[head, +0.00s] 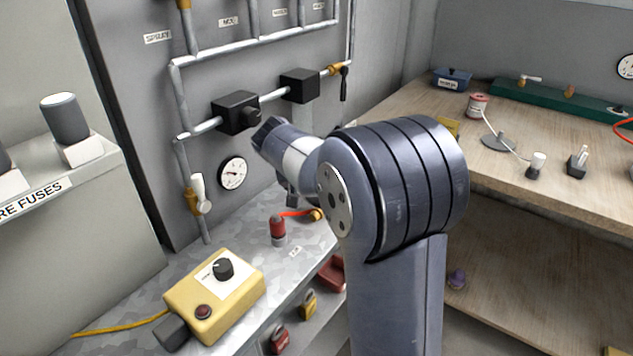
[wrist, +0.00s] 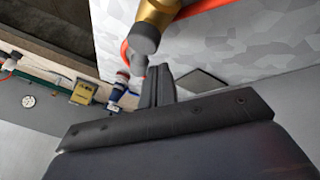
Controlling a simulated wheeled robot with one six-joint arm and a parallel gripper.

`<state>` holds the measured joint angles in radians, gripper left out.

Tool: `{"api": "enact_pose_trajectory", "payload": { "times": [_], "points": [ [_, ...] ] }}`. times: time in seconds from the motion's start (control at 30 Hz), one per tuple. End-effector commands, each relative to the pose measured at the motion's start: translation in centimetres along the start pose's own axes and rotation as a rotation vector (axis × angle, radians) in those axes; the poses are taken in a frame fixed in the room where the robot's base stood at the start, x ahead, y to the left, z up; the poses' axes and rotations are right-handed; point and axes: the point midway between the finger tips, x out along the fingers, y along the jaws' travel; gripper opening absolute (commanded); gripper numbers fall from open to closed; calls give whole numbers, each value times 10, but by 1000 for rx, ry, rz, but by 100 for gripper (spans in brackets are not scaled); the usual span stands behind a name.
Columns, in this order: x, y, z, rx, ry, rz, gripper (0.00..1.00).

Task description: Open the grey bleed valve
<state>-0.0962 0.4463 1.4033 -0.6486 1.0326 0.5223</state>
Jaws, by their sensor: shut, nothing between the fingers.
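In the wrist view a brass fitting (wrist: 157,12) with a rounded grey end (wrist: 145,38) sits just beyond my fingertips; it looks like the grey bleed valve, but no label shows. An orange hose (wrist: 205,8) runs behind it. My gripper (wrist: 158,72) is shut and empty, its fingers together just below the grey end; I cannot tell if they touch it. In the head view a brass fitting (head: 317,214) shows on the bench beside my arm, with an orange hose to a red-topped part (head: 278,228). My arm hides most of the gripper there.
A yellow control box (head: 214,297) stands on the metal bench at left. A gauge (head: 233,173), a white-handled brass valve (head: 197,195) and pipes with black blocks (head: 237,112) are on the panel behind. A wooden workbench (head: 400,116) with small items is at right.

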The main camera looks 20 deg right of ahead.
Motion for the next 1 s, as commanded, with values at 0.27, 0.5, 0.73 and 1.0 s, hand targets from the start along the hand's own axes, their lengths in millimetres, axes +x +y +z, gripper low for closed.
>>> {"api": "enact_pose_trajectory", "payload": {
  "times": [0.27,0.5,0.73,1.0],
  "points": [
    [-35,0,-2,0,6,-2,0],
    [-83,0,-1,0,4,-2,0],
    [-106,0,0,-1,0,-1,0],
    [-108,0,0,0,0,0,0]
  ]
}}
